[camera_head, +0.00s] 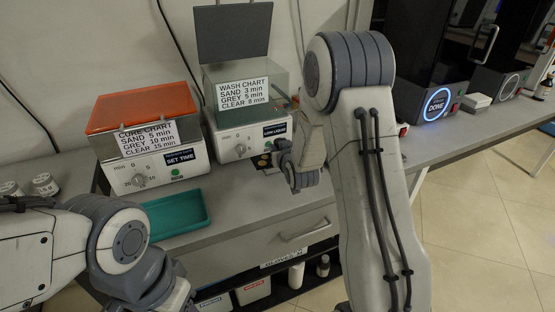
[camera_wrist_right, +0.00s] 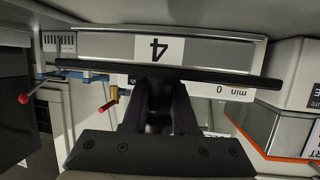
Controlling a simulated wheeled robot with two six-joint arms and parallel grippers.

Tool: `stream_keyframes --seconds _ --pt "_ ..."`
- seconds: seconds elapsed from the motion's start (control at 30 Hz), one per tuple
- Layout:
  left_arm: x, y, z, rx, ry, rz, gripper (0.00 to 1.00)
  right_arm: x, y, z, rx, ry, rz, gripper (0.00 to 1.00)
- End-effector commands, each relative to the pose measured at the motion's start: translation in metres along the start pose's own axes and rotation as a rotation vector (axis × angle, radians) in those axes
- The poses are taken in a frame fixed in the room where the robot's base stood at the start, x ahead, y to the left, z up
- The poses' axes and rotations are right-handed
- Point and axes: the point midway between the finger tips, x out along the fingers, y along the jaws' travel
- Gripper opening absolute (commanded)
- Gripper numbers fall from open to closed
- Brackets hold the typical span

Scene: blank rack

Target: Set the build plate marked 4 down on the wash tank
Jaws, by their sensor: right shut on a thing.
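My right gripper (camera_head: 283,158) is at the front right of the wash tank (camera_head: 226,140), partly hidden by its own wrist. It is shut on the build plate marked 4 (camera_head: 264,163), whose dark edge and small yellowish pieces show. In the right wrist view, the fingers (camera_wrist_right: 160,100) meet the plate's dark bar, and the plate's grey face carries a white label with an upside-down 4 (camera_wrist_right: 158,49). The plate is held clear of the tank top. The tank has see-through walls, a raised dark lid (camera_head: 234,33) and a LOW LIQUID display. My left gripper's fingers are out of view.
The cure unit (camera_head: 157,165) with an orange cover stands left of the tank. A green tray (camera_head: 178,213) lies on the bench in front. White-lidded jars (camera_head: 45,184) stand at the left. A printer showing DONE (camera_head: 437,104) stands at the right.

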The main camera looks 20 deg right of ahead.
Motion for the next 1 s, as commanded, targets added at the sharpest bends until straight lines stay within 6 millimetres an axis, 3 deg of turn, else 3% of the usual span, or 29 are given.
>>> stream_keyframes --seconds 0.3,0.7,0.73,0.8,1.0 --pt "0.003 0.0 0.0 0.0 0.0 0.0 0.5 0.013 -0.001 0.036 0.0 0.0 0.0 0.0" --pt "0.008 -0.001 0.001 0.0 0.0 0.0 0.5 0.015 0.0 0.041 0.0 0.003 0.0 0.0" --pt "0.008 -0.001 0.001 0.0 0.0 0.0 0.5 0.015 0.0 0.042 0.0 0.0 0.0 0.3" --pt "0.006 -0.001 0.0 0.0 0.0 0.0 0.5 0.015 0.0 0.041 0.0 0.0 0.0 0.57" --pt "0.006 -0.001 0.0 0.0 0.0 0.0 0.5 0.015 0.0 0.041 0.0 0.0 0.0 0.57"
